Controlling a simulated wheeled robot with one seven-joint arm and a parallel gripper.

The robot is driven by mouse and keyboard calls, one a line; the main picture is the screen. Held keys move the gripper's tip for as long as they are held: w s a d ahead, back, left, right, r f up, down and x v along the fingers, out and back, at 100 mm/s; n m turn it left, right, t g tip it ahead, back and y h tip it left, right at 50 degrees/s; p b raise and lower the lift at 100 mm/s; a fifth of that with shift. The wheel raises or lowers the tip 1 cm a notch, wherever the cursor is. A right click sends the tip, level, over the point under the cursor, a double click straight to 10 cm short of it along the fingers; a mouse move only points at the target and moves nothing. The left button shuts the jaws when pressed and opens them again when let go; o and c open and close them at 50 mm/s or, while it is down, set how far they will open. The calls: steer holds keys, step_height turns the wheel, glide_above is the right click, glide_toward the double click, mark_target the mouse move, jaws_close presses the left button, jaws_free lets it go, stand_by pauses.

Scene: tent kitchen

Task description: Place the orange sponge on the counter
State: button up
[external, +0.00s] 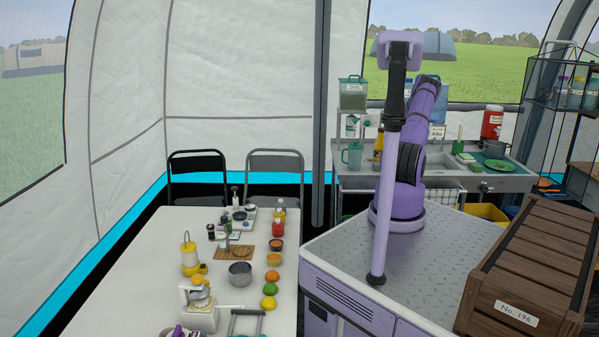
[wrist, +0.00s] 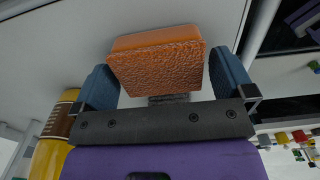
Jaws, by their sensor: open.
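The orange sponge (wrist: 157,62) is in the wrist view, between the two blue fingers of my gripper (wrist: 165,85). The fingers are open, with a gap showing on the right side and little gap on the left. A pale grey surface lies behind the sponge; I cannot tell whether the sponge touches it. In the external view the metal counter (external: 512,184) with a sink stands at the back right. My arm reaches toward it, and my gripper and the sponge are hidden there behind the arm.
A yellow bottle with a brown label (wrist: 58,125) is close to the left finger. A wooden crate (external: 530,262) stands front right. A white table (external: 130,270) is on the left.

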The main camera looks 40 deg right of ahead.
step_height(320, 180, up, 12)
steer(key=w+a+r+m+h, duration=0.1)
steer(key=w+a+r, duration=0.3)
steer(key=a+r, duration=0.3)
steer(key=w+a+r, duration=0.4)
steer(key=a+r, duration=0.4)
steer(key=a+r+m+t+h, duration=0.1)
steer(key=a+r, duration=0.5)
steer(key=a, duration=0.3)
steer(key=a+r+m, duration=0.1)
steer(key=a+r, duration=0.5)
steer(key=a, duration=0.4)
steer(key=s+a+r+m+t, duration=0.1)
steer(key=s+a+r, duration=0.35)
steer(key=a, duration=0.45)
steer(key=s+a+r+m+t, duration=0.1)
steer(key=s+a+r+m, duration=0.15)
steer(key=s+a, duration=0.5)
steer(key=s+a+f+m+t+y, duration=0.1)
steer(key=s+a+m+t+y, duration=0.1)
steer(key=s+a, duration=1)
steer(key=shift+s+a+f, duration=0.2)
steer(key=shift+s+f, duration=0.2)
steer(key=shift+s, duration=0.7)
steer(key=shift+m, duration=0.25)
